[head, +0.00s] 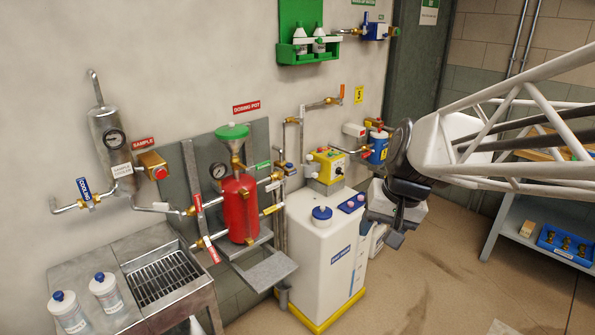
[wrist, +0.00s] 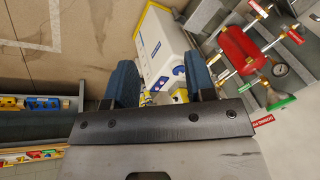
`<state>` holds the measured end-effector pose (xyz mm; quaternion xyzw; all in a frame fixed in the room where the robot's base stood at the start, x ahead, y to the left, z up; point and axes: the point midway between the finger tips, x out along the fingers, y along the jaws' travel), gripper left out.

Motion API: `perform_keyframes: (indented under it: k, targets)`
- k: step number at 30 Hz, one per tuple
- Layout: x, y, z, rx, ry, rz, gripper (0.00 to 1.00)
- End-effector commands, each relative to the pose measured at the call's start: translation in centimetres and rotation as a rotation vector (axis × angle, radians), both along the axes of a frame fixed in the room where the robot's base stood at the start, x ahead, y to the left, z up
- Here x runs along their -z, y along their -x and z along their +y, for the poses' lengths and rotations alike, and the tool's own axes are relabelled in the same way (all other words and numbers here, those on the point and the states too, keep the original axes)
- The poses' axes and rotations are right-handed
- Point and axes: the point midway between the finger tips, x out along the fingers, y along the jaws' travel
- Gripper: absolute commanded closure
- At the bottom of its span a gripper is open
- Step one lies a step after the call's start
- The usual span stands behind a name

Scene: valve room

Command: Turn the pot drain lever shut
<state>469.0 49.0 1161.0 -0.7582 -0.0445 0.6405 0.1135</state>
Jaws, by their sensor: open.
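The red dosing pot (head: 240,208) stands upright against a grey wall panel, with a green funnel (head: 232,131) on top. Brass valves with small levers sit on the pipes around it. I cannot read which lever is the pot drain. My gripper (head: 392,232) is open and empty, well right of the pot and apart from every lever. Its two blue fingers show in the wrist view (wrist: 160,65).
A white tank (head: 322,250) with a blue cap stands between the pot and my gripper. A grey shelf (head: 268,270) juts out below the pot. A sink bench with white bottles (head: 106,291) is at the left. Open floor (head: 430,270) lies below my gripper.

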Motion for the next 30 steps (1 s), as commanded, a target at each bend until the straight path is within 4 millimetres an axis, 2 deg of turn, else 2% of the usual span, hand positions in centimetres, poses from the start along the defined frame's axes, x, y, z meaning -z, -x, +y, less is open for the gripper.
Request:
perform_keyframes:
  k: [3, 14, 30]
  targets:
    - [0.2, -2.8, 1.0, 0.011, -0.038, 0.013, 0.50]
    - [1.1, -11.0, 4.0, 0.047, -0.149, 0.045, 0.50]
    - [4.9, -23.3, 8.8, 0.119, -0.311, 0.092, 0.50]
